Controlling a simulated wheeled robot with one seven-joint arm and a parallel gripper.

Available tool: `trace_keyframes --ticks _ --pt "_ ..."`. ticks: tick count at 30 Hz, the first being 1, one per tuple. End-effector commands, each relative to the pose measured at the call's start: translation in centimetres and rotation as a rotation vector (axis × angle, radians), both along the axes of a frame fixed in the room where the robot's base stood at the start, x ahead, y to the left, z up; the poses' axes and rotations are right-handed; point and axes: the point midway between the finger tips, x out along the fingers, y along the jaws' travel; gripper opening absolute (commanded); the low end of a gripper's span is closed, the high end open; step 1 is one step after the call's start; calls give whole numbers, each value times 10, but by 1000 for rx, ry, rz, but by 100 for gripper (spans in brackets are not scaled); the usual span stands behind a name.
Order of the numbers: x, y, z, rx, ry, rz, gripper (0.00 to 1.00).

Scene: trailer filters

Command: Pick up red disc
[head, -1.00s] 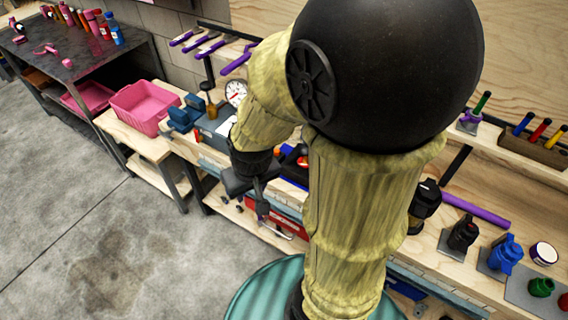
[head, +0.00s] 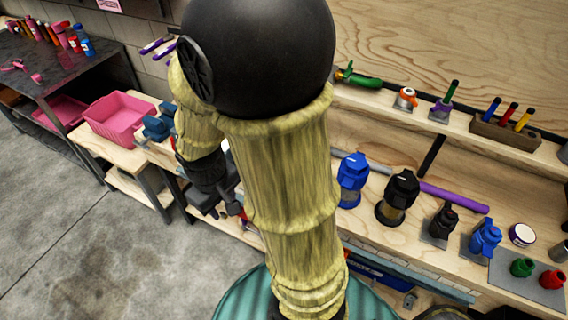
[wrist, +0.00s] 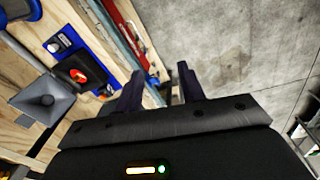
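A small red-orange piece (wrist: 79,76), which may be the red disc, sits in a black square holder (wrist: 76,71) on a blue-edged panel at the left of the wrist view. Its full shape is too small to make out. In the head view my arm hides that part of the bench. My gripper (wrist: 160,78) is open, its two dark fingers apart with nothing between them. It is to the right of the red-orange piece in the wrist view, over the bench's front edge and the concrete floor.
A grey square funnel-like part (wrist: 45,99) is left of my gripper. In the head view, blue (head: 352,178) and black (head: 398,196) filter housings and a purple bar (head: 453,197) are on the bench at right. A pink bin (head: 118,117) is at left. The floor (head: 95,240) is clear.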

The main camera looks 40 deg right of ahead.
Motion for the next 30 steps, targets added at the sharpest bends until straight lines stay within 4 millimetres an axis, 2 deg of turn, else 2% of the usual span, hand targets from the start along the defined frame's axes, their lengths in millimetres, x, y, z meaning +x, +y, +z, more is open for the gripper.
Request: trace_keyframes --ticks 1,6,11,15,19,24,27,30 --pt "2 -4 -19 -42 69 70 39" --pt "10 -31 -60 -226 317 322 39" --pt "29 -61 -91 -433 543 548 39" --pt "56 -85 -111 -642 729 733 39" --pt "90 -100 -127 -858 890 887 39" --pt "129 -103 -137 -1088 1024 1017 39" --pt "140 -102 -137 -1152 1054 1046 39" --pt "142 -102 -137 -1168 1061 1052 39"
